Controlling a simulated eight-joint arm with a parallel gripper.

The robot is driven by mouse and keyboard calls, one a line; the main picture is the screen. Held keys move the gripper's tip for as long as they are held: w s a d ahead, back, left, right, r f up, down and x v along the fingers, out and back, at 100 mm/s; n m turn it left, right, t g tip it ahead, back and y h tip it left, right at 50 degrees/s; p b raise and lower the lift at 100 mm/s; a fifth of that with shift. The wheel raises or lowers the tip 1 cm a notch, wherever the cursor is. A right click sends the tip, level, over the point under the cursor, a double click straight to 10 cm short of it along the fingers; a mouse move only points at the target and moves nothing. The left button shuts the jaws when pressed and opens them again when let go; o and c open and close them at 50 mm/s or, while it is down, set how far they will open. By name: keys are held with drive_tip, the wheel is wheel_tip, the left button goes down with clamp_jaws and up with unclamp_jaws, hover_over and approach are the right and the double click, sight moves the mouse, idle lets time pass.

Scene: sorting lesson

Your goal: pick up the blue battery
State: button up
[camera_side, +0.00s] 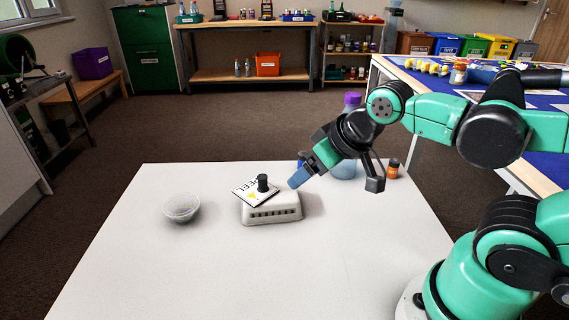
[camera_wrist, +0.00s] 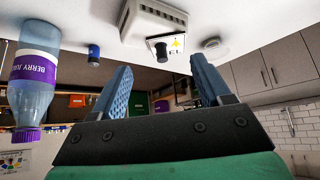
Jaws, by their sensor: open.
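The blue battery (camera_wrist: 94,54) stands on the white table in the wrist view, left of my fingers and apart from them. In the side view only a small blue part of it (camera_side: 301,161) seems to show, just behind my gripper (camera_side: 297,180). My gripper is tilted downward above the table, to the right of the white box. In the wrist view my gripper (camera_wrist: 160,72) has its two blue fingers spread wide with nothing between them. The wrist view appears upside down.
A white vented box (camera_side: 272,211) carries a tilted card (camera_side: 254,193) and a black cylinder (camera_side: 263,182). A purple-capped juice bottle (camera_wrist: 35,85) stands near the battery. A small orange-labelled bottle (camera_side: 393,170) is at the right, a clear bowl (camera_side: 170,212) at the left. The table's front is clear.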

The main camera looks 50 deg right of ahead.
drive_tip(key=w+d+n+g+h, duration=0.1)
drive_tip(key=w+d+n+h, duration=0.5)
drive_tip(key=w+d+n, duration=0.4)
drive_tip(key=n+g+h, duration=0.2)
drive_tip(key=n+h, duration=0.5)
drive_tip(key=n, duration=0.5)
hover_over(302, 154)
drive_tip(key=f, duration=0.4)
drive_tip(key=shift+s+a+f, duration=0.15)
drive_tip(key=shift+a+f, duration=0.05)
drive_tip(key=shift+f, duration=2.4)
wheel_tip(302, 154, down, 2)
drive_tip(key=shift+f, duration=0.1)
drive_tip(key=shift+x, duration=1.15)
drive_tip(key=shift+d+f, duration=0.3)
drive_tip(key=shift+d, duration=0.05)
